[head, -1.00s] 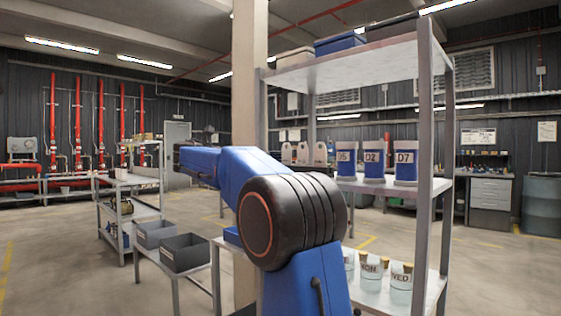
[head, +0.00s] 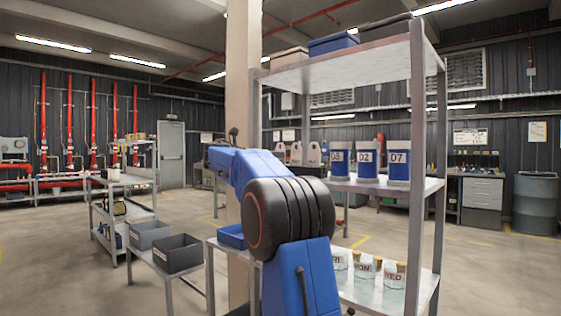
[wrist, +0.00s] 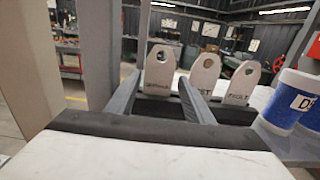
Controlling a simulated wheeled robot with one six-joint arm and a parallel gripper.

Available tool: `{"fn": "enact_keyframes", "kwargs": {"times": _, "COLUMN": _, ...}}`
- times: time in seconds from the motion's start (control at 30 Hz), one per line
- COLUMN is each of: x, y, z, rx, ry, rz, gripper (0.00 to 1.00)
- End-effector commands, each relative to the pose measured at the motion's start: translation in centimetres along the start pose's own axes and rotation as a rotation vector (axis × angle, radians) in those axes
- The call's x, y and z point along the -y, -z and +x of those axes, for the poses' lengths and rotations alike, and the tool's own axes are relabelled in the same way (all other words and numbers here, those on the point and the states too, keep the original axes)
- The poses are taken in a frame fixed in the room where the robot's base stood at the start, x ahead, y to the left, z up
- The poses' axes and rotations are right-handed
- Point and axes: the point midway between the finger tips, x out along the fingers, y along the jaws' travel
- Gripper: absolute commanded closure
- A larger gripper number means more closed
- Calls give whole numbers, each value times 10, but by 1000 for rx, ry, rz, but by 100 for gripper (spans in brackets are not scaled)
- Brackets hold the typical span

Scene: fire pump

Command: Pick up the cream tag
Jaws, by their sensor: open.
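Three pale tags with round holes stand upright in a row in a dark holder in the wrist view: a left tag (wrist: 160,69), a middle tag (wrist: 204,75) and a right tag (wrist: 242,83). All look whitish to cream, and the lettering is mostly too small to read. My gripper (wrist: 160,80) is open and empty, its two dark fingers pointing at the left tag, which shows between their tips. Whether the fingers reach around it I cannot tell. In the head view the tags (head: 296,152) show small beside the tubs; my gripper is not clearly visible there.
Blue-and-white tubs (head: 368,162) stand on the middle shelf (head: 385,184), right of the tags; one tub (wrist: 290,100) is close in the wrist view. Glass jars (head: 365,272) are on the lower shelf. A shelf post (head: 417,160) and a column (head: 241,60) rise nearby.

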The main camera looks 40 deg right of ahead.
Motion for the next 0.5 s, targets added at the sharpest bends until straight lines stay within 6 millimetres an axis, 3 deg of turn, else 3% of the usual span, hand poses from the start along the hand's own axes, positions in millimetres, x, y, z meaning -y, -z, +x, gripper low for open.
{"fn": "enact_keyframes", "kwargs": {"times": 0.23, "x": -1, "y": -1, "z": 33, "rx": -1, "ry": 1, "rz": 0, "gripper": 52}}
{"fn": "enact_keyframes", "kwargs": {"times": 0.5, "x": -1, "y": -1, "z": 37, "rx": -1, "ry": 0, "rz": 0, "gripper": 52}}
